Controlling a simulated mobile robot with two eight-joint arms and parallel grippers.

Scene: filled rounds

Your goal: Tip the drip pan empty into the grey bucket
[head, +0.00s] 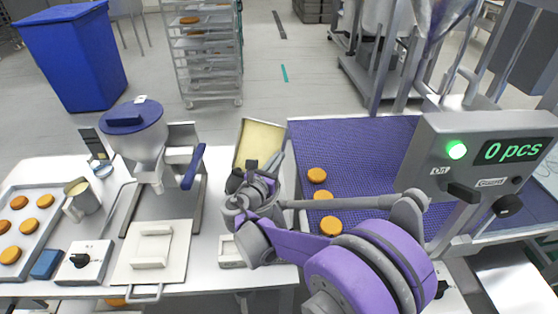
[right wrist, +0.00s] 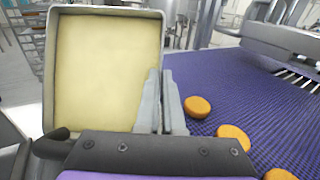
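The drip pan (head: 239,141) is a square metal pan with pale yellow filling, at the back edge of the table beside the purple belt. It stands steeply tilted, its open face towards me. In the right wrist view the pan (right wrist: 49,75) fills the left half, and the filling (right wrist: 105,65) still covers its inside. My right gripper (right wrist: 160,103) has its fingers close together at the pan's right wall and looks shut on it. In the head view the right gripper (head: 272,166) is partly hidden by its own wrist. I cannot make out a grey bucket. My left gripper is not in view.
A purple belt (head: 360,150) with several orange rounds lies right of the pan, under a counter display (head: 490,150). A blue-lidded hopper (head: 135,130) stands to the left, near a tray of rounds (head: 50,217). A blue bin (head: 75,60) and a rack (head: 200,50) stand behind.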

